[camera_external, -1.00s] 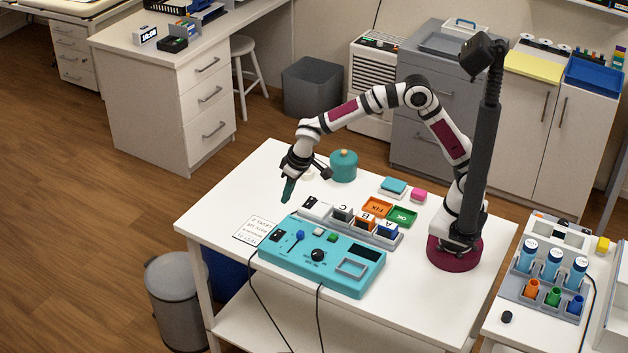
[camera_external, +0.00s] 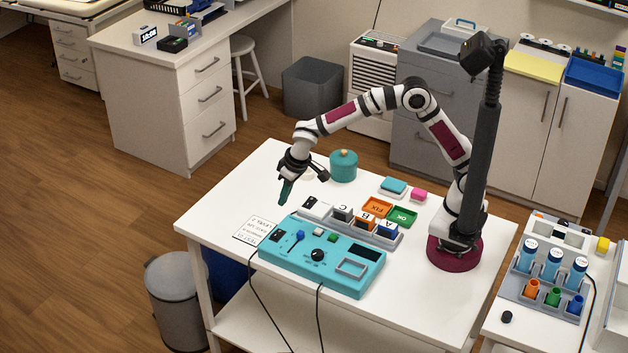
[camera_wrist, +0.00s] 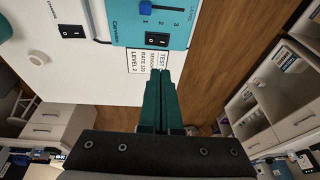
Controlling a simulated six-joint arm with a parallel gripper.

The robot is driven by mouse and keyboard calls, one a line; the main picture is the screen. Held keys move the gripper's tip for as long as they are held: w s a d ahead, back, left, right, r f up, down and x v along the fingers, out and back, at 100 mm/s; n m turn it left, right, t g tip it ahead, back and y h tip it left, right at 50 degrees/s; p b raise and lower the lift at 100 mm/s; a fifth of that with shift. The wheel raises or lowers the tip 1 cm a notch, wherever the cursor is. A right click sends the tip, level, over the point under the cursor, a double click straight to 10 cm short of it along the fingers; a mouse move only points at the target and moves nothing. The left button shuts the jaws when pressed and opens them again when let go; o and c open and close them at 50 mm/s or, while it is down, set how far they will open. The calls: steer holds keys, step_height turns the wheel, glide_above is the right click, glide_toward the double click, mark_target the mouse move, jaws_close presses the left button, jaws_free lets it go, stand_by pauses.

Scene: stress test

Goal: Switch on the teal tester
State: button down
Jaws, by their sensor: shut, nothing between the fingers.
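The teal tester (camera_external: 340,262) lies on the white table, with a black rocker switch (camera_external: 277,237) at its left end, a blue slider, a black knob and a dark display. In the wrist view, part of the tester (camera_wrist: 186,30) shows at the top; its rocker switch (camera_wrist: 157,39) is marked O and I. I cannot tell which side is pressed. My gripper (camera_external: 285,196) has dark green fingers, shut and empty, pointing down above the table behind the tester's left end. In the wrist view, the fingertips (camera_wrist: 160,74) appear just below the rocker, apart from it.
A printed card (camera_external: 256,231) lies left of the tester. Behind the tester stand a grey rack (camera_external: 387,238) with lettered blocks and a teal pot (camera_external: 343,168). The table's back left is clear.

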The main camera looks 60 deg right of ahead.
glide_toward(275, 235)
steer(key=x, duration=0.5)
steer(key=shift+w, duration=0.35)
steer(key=shift+f, duration=0.75)
steer(key=shift+a+f, duration=0.2)
steer(key=shift+f, duration=0.1)
